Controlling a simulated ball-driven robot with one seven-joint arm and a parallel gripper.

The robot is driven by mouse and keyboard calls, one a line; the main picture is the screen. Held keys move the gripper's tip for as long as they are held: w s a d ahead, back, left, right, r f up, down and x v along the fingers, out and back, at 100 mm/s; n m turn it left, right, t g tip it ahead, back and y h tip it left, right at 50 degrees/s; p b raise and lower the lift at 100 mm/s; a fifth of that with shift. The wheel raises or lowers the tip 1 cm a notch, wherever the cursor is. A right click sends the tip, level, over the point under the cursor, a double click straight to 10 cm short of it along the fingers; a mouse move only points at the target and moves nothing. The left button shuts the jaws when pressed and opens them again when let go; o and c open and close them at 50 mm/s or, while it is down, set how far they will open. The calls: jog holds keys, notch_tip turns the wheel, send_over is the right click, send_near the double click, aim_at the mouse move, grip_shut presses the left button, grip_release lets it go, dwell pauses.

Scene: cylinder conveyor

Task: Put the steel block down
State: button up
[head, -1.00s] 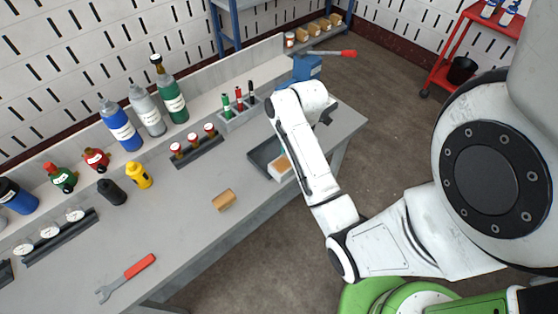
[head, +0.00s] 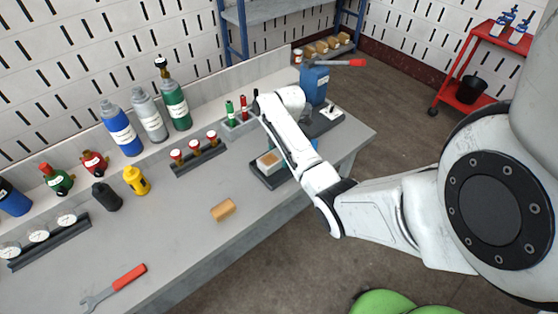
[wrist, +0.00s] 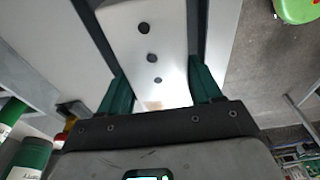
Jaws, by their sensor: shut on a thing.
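My gripper (wrist: 162,92) shows in the wrist view with its two green fingers on either side of the steel block (wrist: 150,40). The block is a pale, shiny piece with three dark holes, and my gripper is shut on it. Dark strips run along both sides of the block. I cannot tell whether its underside touches anything. In the head view my arm hides most of the gripper and the held block.
A blue press (head: 314,85) with a red handle stands at the bench's far right. A tan block (head: 223,210) lies on the grey bench (head: 180,235), with bare surface around it.

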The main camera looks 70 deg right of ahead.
aim_at(279, 160)
jog(key=shift+w+d+f, duration=0.25)
jog(key=shift+f, duration=1.6)
jog(key=shift+f, duration=0.1)
jog(key=o, duration=1.3)
jog(key=shift+o, duration=0.2)
